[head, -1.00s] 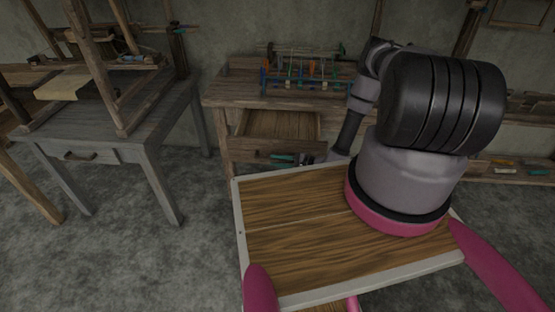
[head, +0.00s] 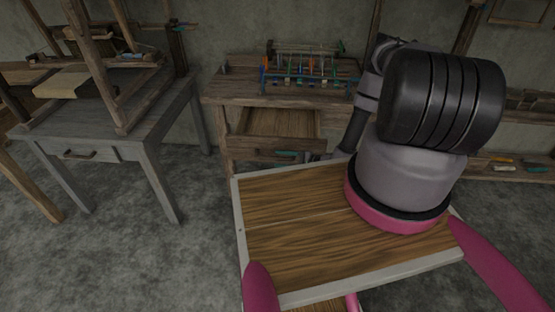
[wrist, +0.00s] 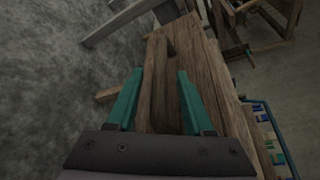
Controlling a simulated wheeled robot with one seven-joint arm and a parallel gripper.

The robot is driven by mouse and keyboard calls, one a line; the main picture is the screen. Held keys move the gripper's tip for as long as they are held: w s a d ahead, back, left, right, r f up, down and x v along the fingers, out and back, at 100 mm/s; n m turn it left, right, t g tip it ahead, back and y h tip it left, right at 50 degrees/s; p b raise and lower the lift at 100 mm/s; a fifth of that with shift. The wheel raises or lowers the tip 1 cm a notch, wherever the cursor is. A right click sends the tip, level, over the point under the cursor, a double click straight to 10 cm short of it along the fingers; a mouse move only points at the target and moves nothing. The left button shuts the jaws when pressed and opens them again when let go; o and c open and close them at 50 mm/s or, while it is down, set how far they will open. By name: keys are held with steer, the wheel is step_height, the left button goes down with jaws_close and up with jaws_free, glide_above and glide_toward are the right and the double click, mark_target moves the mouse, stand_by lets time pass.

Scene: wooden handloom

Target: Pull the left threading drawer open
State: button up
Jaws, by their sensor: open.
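A drawer (head: 275,123) at the left of the wooden bench (head: 225,93) stands open, with its empty-looking inside visible from above in the head view. My gripper (head: 288,154) is at the drawer's front, near its right part; its teal fingers show small there. In the wrist view my gripper (wrist: 157,100) is open, with its two teal fingers apart. Wood lies beneath and between the fingers, with a darker bar (wrist: 168,75) running between them, perhaps the handle. I cannot tell whether the fingers touch it.
A rack of coloured spools (head: 305,70) stands on the bench top. A grey table (head: 110,125) at left has a closed drawer with a handle (head: 80,155) and carries a wooden frame. Floor between table and bench is clear. My arm hides the bench's right part.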

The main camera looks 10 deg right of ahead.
steer(key=v, duration=0.8)
steer(key=shift+s+d, duration=0.2)
steer(key=shift+d, duration=0.05)
steer(key=w+a+r+n+g+h, duration=0.15)
steer(key=r+n+g, duration=0.3)
steer(key=r, duration=1.35)
steer(key=w+a+r+n+g, duration=0.15)
steer(key=r+n+g, duration=0.3)
steer(key=r, duration=1.35)
steer(key=s+r+t+h, duration=0.3)
steer(key=s+r, duration=0.6)
steer(key=r, duration=0.4)
steer(key=s+d+r+t+h, duration=0.1)
steer(key=s+r+t+h, duration=0.2)
steer(key=s+r+h, duration=0.3)
steer(key=s+r, duration=0.4)
steer(key=r, duration=0.4)
steer(key=shift+d+n+t, duration=0.3)
steer(key=shift+d+t, duration=0.05)
steer(key=shift+t, duration=0.05)
